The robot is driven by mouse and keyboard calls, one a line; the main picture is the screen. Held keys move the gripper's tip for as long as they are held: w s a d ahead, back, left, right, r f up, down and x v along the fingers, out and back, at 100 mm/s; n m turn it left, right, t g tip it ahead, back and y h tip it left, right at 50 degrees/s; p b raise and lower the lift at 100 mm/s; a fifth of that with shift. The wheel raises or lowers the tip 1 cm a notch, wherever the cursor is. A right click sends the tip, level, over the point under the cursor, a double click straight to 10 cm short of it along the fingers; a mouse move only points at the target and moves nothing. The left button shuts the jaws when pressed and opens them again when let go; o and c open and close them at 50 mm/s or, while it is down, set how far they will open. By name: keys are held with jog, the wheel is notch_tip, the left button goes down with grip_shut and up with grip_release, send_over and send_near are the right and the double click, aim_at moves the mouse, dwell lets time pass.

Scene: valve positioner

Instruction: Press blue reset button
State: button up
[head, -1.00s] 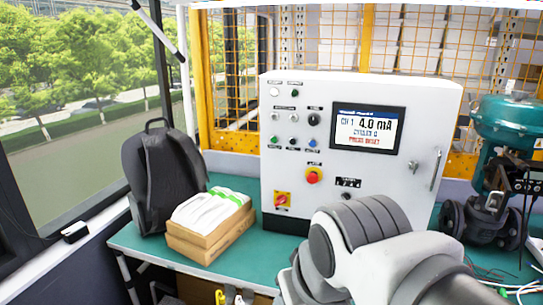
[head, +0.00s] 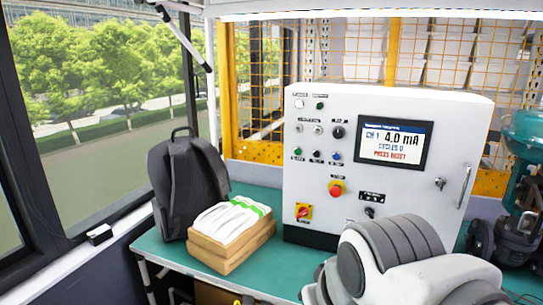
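The white control cabinet (head: 290,205) stands upright on the green bench. The blue reset button (head: 336,156) is on its front panel, at the right end of the lower button row, beside a black button (head: 316,155) and a green button (head: 297,153). The screen (head: 394,142) reads 4.0 mA and "PRESS RESET" in red. My arm's grey and white links show at the lower right, in front of the cabinet's lower right part. My gripper is not in view.
A red emergency knob (head: 336,189) and a red-yellow rotary switch (head: 303,211) sit below the buttons. A black backpack (head: 186,182) and a cardboard box (head: 231,255) with white cloths stand left. A teal valve actuator (head: 524,135) is at right.

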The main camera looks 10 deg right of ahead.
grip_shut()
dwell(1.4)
